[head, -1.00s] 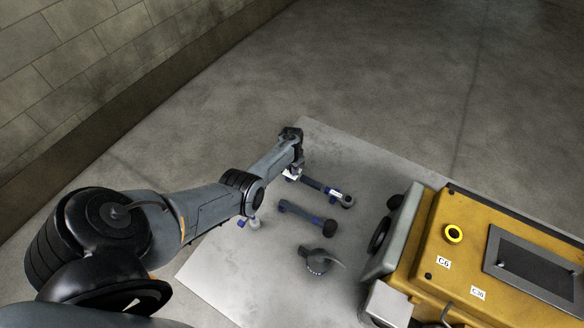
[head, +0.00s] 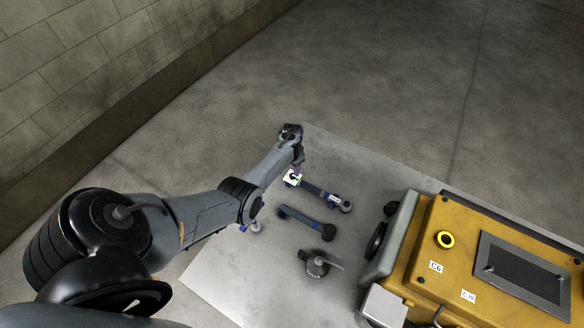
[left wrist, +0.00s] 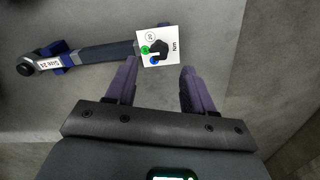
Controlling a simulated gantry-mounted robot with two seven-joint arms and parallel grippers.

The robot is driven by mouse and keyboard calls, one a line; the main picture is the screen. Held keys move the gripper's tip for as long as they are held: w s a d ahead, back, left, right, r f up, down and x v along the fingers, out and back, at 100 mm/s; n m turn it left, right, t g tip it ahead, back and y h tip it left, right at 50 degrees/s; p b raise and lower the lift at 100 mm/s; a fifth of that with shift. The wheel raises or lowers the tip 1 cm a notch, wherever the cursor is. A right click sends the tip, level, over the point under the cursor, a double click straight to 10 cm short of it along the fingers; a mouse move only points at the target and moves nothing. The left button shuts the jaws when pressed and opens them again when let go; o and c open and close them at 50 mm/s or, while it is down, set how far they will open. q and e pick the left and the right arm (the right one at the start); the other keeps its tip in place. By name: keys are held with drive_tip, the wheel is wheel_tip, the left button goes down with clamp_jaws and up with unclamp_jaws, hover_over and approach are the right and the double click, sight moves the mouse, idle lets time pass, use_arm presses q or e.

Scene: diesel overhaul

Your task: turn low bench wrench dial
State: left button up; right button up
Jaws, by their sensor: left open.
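A blue-grey torque wrench (head: 318,192) lies on the bench, with its round head toward the right in the head view. In the left wrist view the wrench (left wrist: 105,53) carries a "Size 24" label. At its handle end is a white dial plate (left wrist: 161,33), marked "Nm", with a black knob (left wrist: 159,50) and green and blue dots. The plate also shows in the head view (head: 292,178). My left gripper (left wrist: 159,66) is open and empty, its purple fingertips just short of the plate's near edge on either side. Height above the plate is unclear. My right gripper is out of view.
A second wrench (head: 306,222) and a dark tool with a lever (head: 317,264) lie nearer on the metal bench top (head: 225,272). A yellow engine-like unit (head: 450,215) stands at the right. A small blue-and-white part (head: 254,226) is beside my left forearm.

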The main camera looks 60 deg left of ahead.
sight(292, 176)
use_arm(q)
wheel_tip(292, 176, up, 5)
drive_tip(key=shift+f+p, duration=0.15)
drive_tip(key=shift+p, duration=0.65)
drive_tip(key=shift+s, duration=0.1)
